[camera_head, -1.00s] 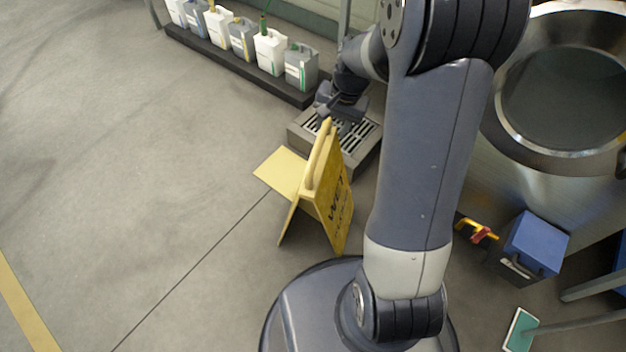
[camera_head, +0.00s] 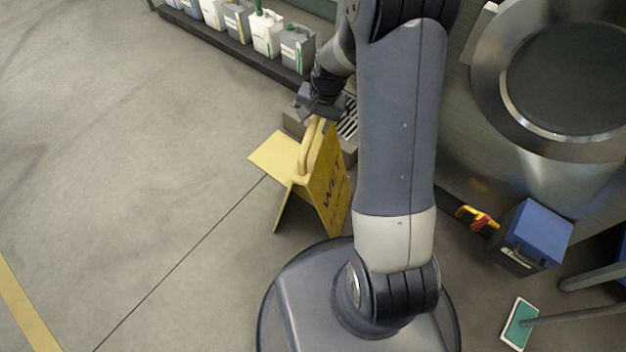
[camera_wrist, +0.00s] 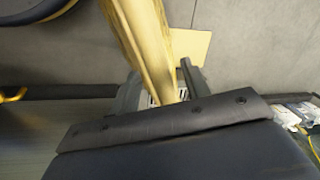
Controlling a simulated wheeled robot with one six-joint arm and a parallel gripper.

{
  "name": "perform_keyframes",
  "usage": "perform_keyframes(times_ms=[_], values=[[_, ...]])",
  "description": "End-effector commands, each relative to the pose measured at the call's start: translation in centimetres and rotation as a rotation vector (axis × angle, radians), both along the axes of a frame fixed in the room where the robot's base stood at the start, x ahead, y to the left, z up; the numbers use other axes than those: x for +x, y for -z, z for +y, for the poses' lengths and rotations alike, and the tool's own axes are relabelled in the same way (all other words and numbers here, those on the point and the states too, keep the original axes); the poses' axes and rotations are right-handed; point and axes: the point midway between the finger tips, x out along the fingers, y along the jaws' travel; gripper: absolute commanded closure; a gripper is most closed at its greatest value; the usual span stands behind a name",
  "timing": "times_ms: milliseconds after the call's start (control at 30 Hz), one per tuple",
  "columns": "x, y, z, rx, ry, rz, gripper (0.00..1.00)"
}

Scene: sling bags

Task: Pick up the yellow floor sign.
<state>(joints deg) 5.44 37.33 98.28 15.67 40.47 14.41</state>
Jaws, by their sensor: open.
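The yellow floor sign (camera_head: 330,182) stands upright and spread like a tent, with dark "WET" lettering on its right face. Its pale yellow handle bar (camera_head: 306,150) runs along the upper part. My gripper (camera_head: 320,112) is at the top end of the sign, partly hidden by my own wrist. In the wrist view the sign's handle bar (camera_wrist: 150,55) passes between the two open fingers of my gripper (camera_wrist: 158,72). A gap shows at the right finger; contact at the left cannot be told.
A flat yellow patch (camera_head: 277,155) lies beside the sign. A grated grey block (camera_head: 347,125) is behind it. Several jugs (camera_head: 266,34) line a dark low platform (camera_head: 230,43). A large metal vat (camera_head: 500,95) and a blue box (camera_head: 537,232) stand right. The left floor is clear.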

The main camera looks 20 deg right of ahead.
Motion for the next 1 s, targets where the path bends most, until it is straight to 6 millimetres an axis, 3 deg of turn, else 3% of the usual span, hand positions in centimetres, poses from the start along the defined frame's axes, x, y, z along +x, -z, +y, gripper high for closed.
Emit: perform_keyframes(times_ms=[100, 333, 867, 1000], values=[[0.12, 1.61, 0.25, 0.0, -0.001, 0.001, 0.55], [0.15, 1.57, 0.27, -0.001, -0.001, -0.001, 0.56], [0.14, 1.56, 0.25, 0.0, 0.0, 0.0, 0.99], [0.13, 1.55, 0.26, 0.0, 0.0, 0.0, 1.0]])
